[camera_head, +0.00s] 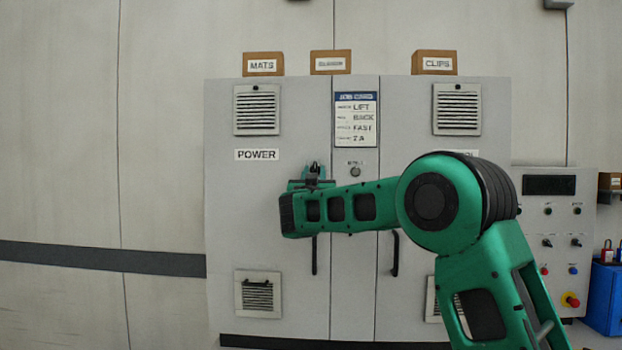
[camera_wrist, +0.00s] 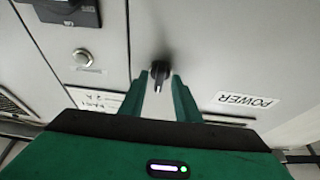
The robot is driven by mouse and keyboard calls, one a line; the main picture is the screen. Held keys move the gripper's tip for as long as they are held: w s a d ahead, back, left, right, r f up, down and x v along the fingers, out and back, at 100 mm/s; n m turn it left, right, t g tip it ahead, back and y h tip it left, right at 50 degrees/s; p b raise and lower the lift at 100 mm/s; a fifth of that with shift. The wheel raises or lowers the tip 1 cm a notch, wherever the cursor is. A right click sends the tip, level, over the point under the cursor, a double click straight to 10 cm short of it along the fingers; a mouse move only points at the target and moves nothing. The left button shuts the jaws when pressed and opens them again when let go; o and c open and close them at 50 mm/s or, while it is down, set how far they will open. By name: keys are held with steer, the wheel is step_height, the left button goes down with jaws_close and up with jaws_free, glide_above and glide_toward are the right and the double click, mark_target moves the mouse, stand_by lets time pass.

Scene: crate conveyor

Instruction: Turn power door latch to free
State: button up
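The power door (camera_head: 232,210) is the left door of the grey cabinet, with a POWER label (camera_head: 257,154) at its upper part, and it looks closed. In the wrist view the label (camera_wrist: 246,100) is upside down. The power door latch (camera_wrist: 159,72) is a small black knob with a pointed grip near the door's edge. My gripper (camera_wrist: 160,82) is open, with one green finger on each side of the latch. Small gaps seem to show beside the knob; contact cannot be told. In the head view my gripper (camera_head: 314,178) faces the door and hides the latch.
A black bar handle (camera_head: 314,255) hangs below my gripper on the power door. A job card (camera_head: 356,120) and a round button (camera_head: 355,172) are on the middle panel. Labelled boxes (camera_head: 263,64) stand on top. A control panel (camera_head: 549,240) is at right.

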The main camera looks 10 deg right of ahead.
jaws_close()
steer(key=shift+a, duration=0.1)
steer(key=shift+a+m, duration=0.1)
steer(key=shift+m, duration=0.2)
steer(key=shift+a+m+g+h, duration=0.1)
steer(key=shift+m+g+h, duration=0.2)
steer(key=shift+m+h, duration=0.65)
steer(key=m+g+h, duration=0.1)
steer(key=m, duration=0.2)
steer(key=m+g+h, duration=0.1)
steer(key=m, duration=0.3)
steer(key=shift+a, duration=0.1)
steer(key=m+g, duration=0.1)
steer(key=m, duration=0.3)
steer(key=m+g+h, duration=0.1)
steer(key=m+g, duration=0.1)
steer(key=m, duration=0.2)
steer(key=shift+w+r, duration=0.1)
steer(key=shift+r, duration=0.05)
steer(key=m+g, duration=0.1)
steer(key=m, duration=0.3)
steer(key=shift+m+g, duration=0.35)
steer(key=shift+g, duration=0.05)
